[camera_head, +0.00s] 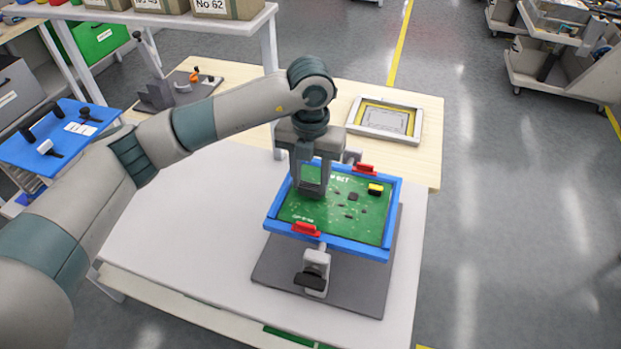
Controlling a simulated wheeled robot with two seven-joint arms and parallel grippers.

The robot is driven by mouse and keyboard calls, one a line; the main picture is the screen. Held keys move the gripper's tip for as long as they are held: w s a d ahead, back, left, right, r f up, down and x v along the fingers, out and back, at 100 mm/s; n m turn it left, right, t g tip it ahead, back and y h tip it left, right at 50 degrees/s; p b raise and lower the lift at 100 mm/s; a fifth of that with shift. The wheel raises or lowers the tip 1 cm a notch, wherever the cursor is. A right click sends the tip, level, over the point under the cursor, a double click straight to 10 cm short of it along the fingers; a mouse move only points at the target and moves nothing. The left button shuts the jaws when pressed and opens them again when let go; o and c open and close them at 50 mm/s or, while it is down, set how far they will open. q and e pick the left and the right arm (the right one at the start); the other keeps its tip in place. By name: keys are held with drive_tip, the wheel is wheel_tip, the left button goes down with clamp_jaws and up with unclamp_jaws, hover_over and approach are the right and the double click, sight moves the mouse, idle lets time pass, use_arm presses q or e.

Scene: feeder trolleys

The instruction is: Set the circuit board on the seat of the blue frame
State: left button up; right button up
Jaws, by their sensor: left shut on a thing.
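The circuit board (345,205) is green with small dark parts and a yellow part near its right edge. It lies within the outline of the blue frame (345,245); I cannot tell whether it touches the seat all round. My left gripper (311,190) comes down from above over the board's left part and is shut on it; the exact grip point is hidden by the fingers. Red pieces (306,229) sit on the frame's front and back sides. My right gripper is not in view.
The frame stands on a grey plate (375,290) on a white table (190,245). A clamp with a black handle (315,275) stands in front of it, another partly hidden behind. A framed panel (385,118) lies behind on the wooden surface. The table's left part is clear.

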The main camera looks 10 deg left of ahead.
use_arm(q)
drive_tip(key=o, duration=1.4)
drive_tip(key=shift+o, duration=0.2)
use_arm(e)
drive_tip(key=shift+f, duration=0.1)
use_arm(q)
wheel_tip(320, 180, up, 6)
drive_tip(key=shift+f+b, duration=0.15)
drive_tip(key=shift+b, duration=0.85)
wheel_tip(320, 180, up, 12)
drive_tip(key=b, duration=0.2)
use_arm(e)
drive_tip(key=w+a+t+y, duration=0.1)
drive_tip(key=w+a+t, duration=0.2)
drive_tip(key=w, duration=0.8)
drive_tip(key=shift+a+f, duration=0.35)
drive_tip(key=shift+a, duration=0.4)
use_arm(q)
drive_tip(key=shift+f, duration=0.2)
